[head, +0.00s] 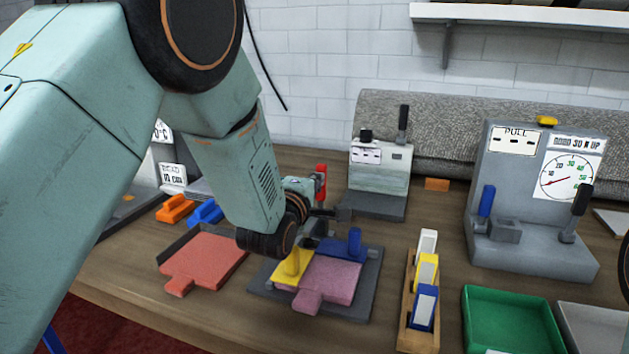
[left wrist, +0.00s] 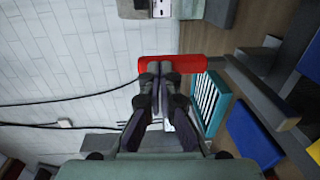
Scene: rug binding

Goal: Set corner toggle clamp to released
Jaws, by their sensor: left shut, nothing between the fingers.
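The corner toggle clamp's red handle (head: 321,180) stands upright behind the grey corner jig (head: 371,280) in the head view. In the left wrist view the red handle (left wrist: 190,65) lies across the picture, joined to a dark grey bar (left wrist: 250,90). My wrist hides the clamp's base. My right gripper is not in view.
A pink mat (head: 328,278) lies on the jig beside a yellow block (head: 291,268) and a blue block (head: 355,243). A salmon mat (head: 208,258) lies left. A wooden rack (head: 418,338), a green tray (head: 505,325) and a grey pull tester (head: 535,255) stand right.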

